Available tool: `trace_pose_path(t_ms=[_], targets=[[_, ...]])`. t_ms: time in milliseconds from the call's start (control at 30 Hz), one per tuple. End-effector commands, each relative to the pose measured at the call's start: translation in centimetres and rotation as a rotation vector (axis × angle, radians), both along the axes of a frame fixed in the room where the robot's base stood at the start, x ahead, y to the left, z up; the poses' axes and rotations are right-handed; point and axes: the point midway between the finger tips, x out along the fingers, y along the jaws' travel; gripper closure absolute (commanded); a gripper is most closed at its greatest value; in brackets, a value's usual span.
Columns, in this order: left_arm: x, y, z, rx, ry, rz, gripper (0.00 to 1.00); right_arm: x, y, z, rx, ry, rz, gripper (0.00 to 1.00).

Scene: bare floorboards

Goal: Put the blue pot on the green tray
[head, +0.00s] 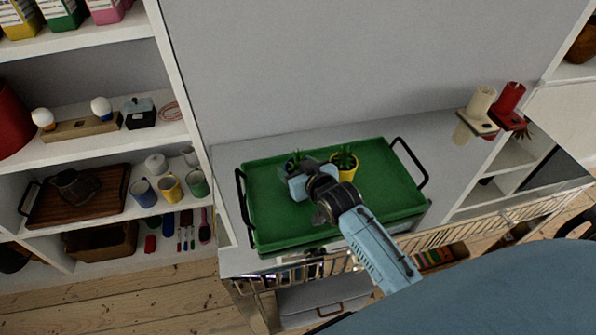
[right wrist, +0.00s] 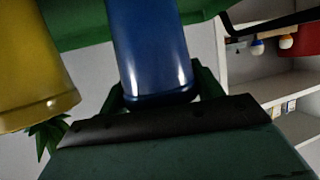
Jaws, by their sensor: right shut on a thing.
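The green tray (head: 395,198) with black handles lies on the grey counter top. The blue pot (right wrist: 150,50) shows in the right wrist view between my two fingers. In the head view my gripper mostly hides it, and its green plant (head: 295,159) shows just behind. My right gripper (head: 296,174) is shut on the blue pot over the left half of the tray; it also shows in the right wrist view (right wrist: 160,92). I cannot tell whether the pot's base touches the tray. My left gripper is not in view.
A yellow pot (head: 346,171) with a plant stands on the tray, close to the right of my gripper. The tray's right part is clear. Cream (head: 481,100) and red (head: 509,97) objects stand at the counter's right end. Shelves with mugs (head: 170,187) are at left.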

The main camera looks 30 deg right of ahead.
Motion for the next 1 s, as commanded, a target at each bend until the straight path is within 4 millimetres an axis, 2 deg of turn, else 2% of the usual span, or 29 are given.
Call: trace_pose_path(t_ms=[100,467,500,633,667,1000], targets=[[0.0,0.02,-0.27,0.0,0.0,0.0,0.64,0.07,0.03,-0.93,0.0,-0.005,0.0,0.71],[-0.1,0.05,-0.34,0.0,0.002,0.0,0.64,0.07,0.03,-1.21,0.0,-0.005,0.0,0.71],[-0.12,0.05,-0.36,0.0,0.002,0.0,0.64,0.0,0.02,-1.44,0.0,-0.001,0.0,0.33],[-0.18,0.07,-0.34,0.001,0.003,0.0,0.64,0.0,0.02,-1.36,0.0,-0.001,0.0,0.16],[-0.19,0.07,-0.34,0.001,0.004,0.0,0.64,0.0,0.02,-1.36,0.0,-0.001,0.0,0.13],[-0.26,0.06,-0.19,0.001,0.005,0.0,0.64,0.01,0.02,-0.94,0.0,-0.002,0.0,0.13]])
